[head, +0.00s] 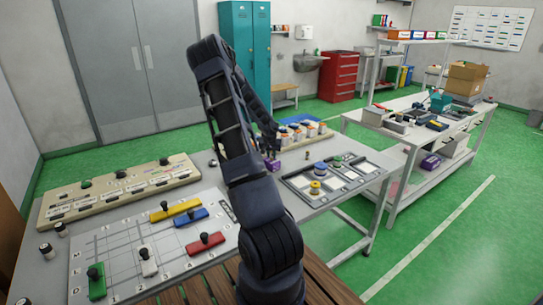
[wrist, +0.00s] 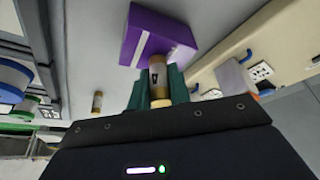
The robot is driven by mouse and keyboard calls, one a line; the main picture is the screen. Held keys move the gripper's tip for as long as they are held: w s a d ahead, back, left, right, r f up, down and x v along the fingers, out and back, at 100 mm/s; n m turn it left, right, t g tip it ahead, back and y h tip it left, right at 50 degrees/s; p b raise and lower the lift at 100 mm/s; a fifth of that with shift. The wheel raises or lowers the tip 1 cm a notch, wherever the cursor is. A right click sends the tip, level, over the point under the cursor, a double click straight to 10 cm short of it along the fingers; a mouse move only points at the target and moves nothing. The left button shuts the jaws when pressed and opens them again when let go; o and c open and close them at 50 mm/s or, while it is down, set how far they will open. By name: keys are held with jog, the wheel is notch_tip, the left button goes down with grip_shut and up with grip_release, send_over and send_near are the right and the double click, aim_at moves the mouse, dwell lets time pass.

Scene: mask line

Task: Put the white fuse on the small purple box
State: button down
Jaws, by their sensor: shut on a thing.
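My gripper (wrist: 158,88) is shut on a fuse (wrist: 157,76) with brass-coloured ends and a pale middle with a dark mark; I take it as the white fuse. The small purple box (wrist: 140,33), with a pale stripe on its side, is just beyond the fingertips in the wrist view. The fuse overlaps the box's near edge in the picture; I cannot tell whether they touch. In the head view the small purple box (head: 273,164) shows low beside my wrist on the grey table, and the fuse is too small to make out.
Another fuse (wrist: 97,102) stands on the table to the left. A beige socket panel (wrist: 225,50) is at the right of the wrist view. A tray with coloured reels (head: 318,188) is right of my arm. A larger purple box (head: 430,162) is on the side bench's lower shelf.

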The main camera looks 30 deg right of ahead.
jog(key=shift+f, duration=0.2)
jog(key=c, duration=1.3)
grip_release()
jog(key=shift+r, duration=0.15)
jog(key=v, duration=1)
jog(key=s+a+r+n+y, duration=0.1)
jog(key=s+a+r+y, duration=0.1)
jog(key=s+a+r, duration=0.5)
jog(key=s+a+r+n+t+y, duration=0.15)
jog(key=a+r, duration=0.35)
jog(key=a, duration=0.5)
jog(key=s+a+r+n+y, duration=0.25)
jog(key=a+r, duration=0.35)
jog(key=a, duration=0.3)
jog(key=s+a+r+n+h, duration=0.1)
jog(key=s+a+r+n, duration=0.1)
jog(key=s+a, duration=0.4)
jog(key=s+a+r+n+h, duration=0.1)
jog(key=s+a+r, duration=0.3)
jog(key=s, duration=1.3)
jog(key=shift+s+a+r+n+h, duration=0.25)
jog(key=shift+a+n+h, duration=0.2)
jog(key=shift+a, duration=0.7)
